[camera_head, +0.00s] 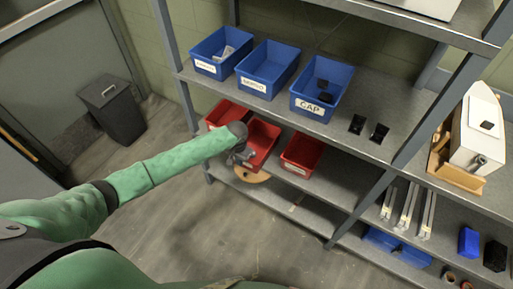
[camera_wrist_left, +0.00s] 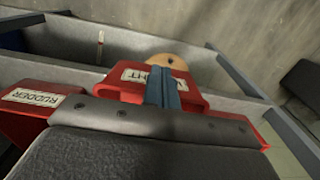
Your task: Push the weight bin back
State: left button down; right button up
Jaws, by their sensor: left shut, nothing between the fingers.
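The weight bin (camera_head: 264,133) is the middle red bin on the shelf below the blue bins in the head view. In the wrist view the fingers (camera_wrist_left: 168,90) are together and empty, in front of the label. I cannot tell whether they touch the bin. My right gripper is not in view.
Red bins stand on both sides: one at left (camera_head: 217,112) and one at right (camera_head: 302,152). A bin labelled RUDDER (camera_wrist_left: 25,115) is at left in the wrist view. Blue bins (camera_head: 268,66) stand on the shelf above. A shelf post (camera_head: 175,60) rises at left. The floor in front is clear.

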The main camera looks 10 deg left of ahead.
pick_arm(q)
notch_tip(320, 180, down, 7)
jog(key=b, duration=0.2)
dwell(1.7)
jog(key=shift+r, duration=0.2)
jog(key=shift+r+p, duration=0.3)
jog(key=shift+p, duration=0.15)
jog(key=shift+w+d, duration=0.1)
jog(key=shift+w, duration=0.05)
